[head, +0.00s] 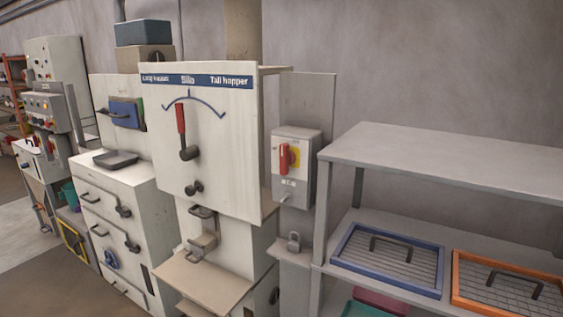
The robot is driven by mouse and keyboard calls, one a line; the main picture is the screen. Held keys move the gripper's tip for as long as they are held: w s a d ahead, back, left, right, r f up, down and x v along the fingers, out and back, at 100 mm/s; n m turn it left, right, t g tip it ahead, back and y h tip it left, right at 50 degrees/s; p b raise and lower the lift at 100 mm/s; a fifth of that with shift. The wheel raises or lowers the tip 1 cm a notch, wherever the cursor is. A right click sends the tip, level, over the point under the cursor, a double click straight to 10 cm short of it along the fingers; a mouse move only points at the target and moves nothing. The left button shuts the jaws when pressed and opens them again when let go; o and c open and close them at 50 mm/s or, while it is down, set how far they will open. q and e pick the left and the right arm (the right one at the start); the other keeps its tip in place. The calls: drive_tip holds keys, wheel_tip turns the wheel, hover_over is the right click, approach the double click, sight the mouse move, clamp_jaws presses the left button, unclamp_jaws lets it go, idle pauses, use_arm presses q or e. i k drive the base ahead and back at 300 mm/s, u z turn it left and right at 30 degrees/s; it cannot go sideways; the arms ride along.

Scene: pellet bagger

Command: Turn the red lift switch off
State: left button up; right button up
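The handle looks upright. The box is fixed to a grey panel to the right of the white silo cabinet (225,130). Small markings on the box are too small to read. Neither of my grippers shows in the head view, and nothing touches the switch.
The silo cabinet has a red-handled lever (182,125) under a blue arc. A grey shelf (440,150) with a blue-framed tray (345,262) and an orange-framed tray (457,298) stands at right.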

sight(287, 157)
drive_tip(key=k, duration=1.25)
drive_tip(key=u, duration=0.55)
drive_tip(key=i, duration=1.75)
drive_tip(key=u, duration=0.1)
